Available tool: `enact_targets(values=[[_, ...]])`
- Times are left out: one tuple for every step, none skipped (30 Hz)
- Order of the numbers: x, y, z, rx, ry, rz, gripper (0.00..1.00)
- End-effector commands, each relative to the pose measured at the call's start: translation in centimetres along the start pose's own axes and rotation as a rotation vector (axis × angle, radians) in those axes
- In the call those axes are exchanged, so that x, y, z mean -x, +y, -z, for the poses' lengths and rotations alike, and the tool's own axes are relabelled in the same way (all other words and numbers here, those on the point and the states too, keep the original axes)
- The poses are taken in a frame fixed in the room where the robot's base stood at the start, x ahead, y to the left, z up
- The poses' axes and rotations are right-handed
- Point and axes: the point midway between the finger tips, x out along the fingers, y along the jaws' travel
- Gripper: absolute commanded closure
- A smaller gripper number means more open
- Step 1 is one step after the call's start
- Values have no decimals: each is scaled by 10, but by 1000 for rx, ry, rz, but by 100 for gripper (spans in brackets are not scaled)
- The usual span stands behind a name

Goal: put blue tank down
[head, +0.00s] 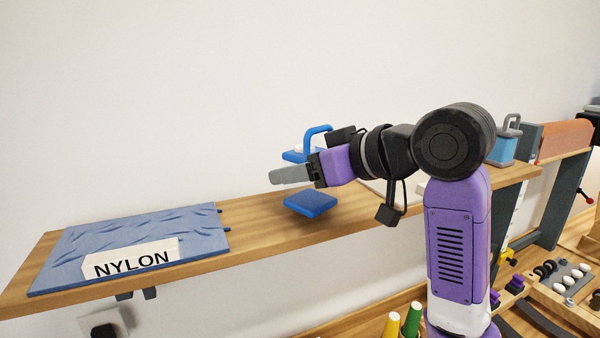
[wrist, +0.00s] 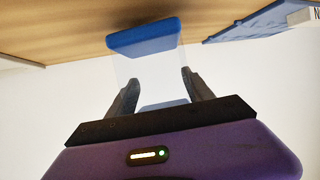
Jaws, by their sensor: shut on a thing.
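The blue tank has a blue base (head: 310,204), a clear body and a blue top handle (head: 318,136). My gripper (head: 290,175) is shut on its clear body, partly hiding it in the head view. The tank looks upright over the wooden shelf (head: 255,217). I cannot tell whether its base touches the wood or hangs just above it. In the wrist view the base (wrist: 145,37) shows beyond my fingers (wrist: 160,95), close to the shelf, with the clear body between them.
A blue fabric panel (head: 130,235) with a NYLON sign (head: 130,260) lies at the shelf's left. A grey-handled container with blue contents (head: 502,148) stands at the right end. Bare wood separates the panel and the tank. The white wall is behind.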

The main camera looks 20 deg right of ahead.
Motion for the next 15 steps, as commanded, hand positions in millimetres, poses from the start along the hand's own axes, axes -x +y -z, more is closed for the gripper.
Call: enact_targets(values=[[-1,0,-4,-2,0,0,94],[-2,0,-6,-2,0,-1,94],[-3,0,-8,-2,1,-1,94],[-3,0,-9,-1,2,-1,94],[-4,0,-9,0,3,-1,94],[-4,0,-10,0,3,-1,94],[-4,0,-10,1,3,-1,94],[-4,0,-9,1,3,-1,94],[-4,0,-9,1,3,-1,94],[-4,0,-9,1,3,-1,94],[-4,0,-9,0,3,-1,94],[-4,0,-10,0,3,-1,94],[-4,0,-11,0,3,-1,94],[-4,0,-12,0,2,-1,94],[-5,0,-13,0,2,-1,94]])
